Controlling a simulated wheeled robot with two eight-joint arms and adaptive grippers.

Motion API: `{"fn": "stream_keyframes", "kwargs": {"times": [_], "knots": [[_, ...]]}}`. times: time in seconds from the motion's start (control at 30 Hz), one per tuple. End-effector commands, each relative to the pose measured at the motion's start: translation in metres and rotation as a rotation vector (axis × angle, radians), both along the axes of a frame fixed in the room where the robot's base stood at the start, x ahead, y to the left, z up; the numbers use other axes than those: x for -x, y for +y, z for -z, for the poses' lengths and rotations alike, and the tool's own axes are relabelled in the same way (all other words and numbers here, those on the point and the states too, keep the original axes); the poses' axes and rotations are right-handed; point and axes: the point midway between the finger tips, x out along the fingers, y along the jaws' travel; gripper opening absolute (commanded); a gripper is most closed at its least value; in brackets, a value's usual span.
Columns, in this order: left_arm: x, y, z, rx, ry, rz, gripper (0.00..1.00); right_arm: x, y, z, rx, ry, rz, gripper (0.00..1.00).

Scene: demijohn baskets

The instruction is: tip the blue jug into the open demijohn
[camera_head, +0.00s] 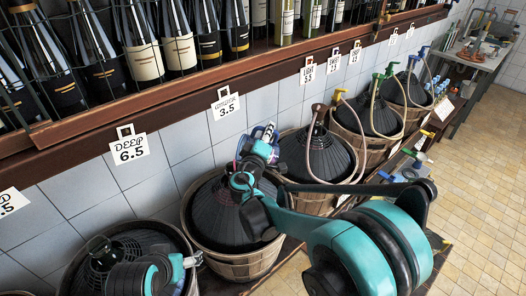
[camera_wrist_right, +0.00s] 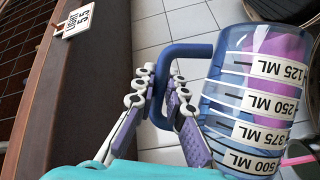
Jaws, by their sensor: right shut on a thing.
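The blue jug (camera_wrist_right: 222,70) is a clear blue cylinder with white volume labels and pink-purple liquid inside. In the right wrist view my right gripper (camera_wrist_right: 172,88) is shut on its blue handle. The jug lies well over on its side, liquid towards its base. A pink shape shows near its mouth; I cannot tell what it is. In the head view my right gripper (camera_head: 264,142) is over a dark ribbed demijohn (camera_head: 215,215) in a basket, hiding its neck and most of the jug. My left gripper (camera_head: 188,263) is at bottom left by another demijohn (camera_head: 85,272); its jaws are unclear.
More basketed demijohns with hoses (camera_head: 320,155) stand in a row along the tiled wall. A wooden shelf (camera_head: 180,82) of wine bottles with hanging price tags runs above them. A grey table (camera_head: 470,57) stands at the far right. The tiled floor (camera_head: 485,190) at right is clear.

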Motion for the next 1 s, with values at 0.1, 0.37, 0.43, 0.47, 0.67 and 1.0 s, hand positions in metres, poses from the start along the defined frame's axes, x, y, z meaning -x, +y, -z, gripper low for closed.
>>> {"fn": "stream_keyframes", "kwargs": {"times": [0.1,0.37,0.43,0.47,0.67,1.0], "knots": [[0.0,0.0,0.001,0.0,0.0,0.0,0.77,0.0,0.004,-0.004,0.034,-0.003,-0.001,0.0],[0.0,0.0,0.001,0.0,0.0,0.0,0.77,0.001,0.009,-0.009,0.079,-0.007,0.0,0.0],[0.0,0.0,0.001,0.0,0.0,0.0,0.77,0.001,0.009,-0.009,0.079,-0.007,0.0,0.0],[0.0,0.0,0.001,0.0,0.0,0.0,0.77,0.001,0.009,-0.009,0.079,-0.007,0.0,0.0],[0.0,0.0,0.001,0.0,0.0,0.0,0.77,0.001,0.009,-0.009,0.079,-0.007,0.0,0.0],[0.0,0.0,0.003,0.0,0.0,0.0,0.77,0.001,0.018,-0.015,0.147,-0.012,-0.001,0.0]]}}
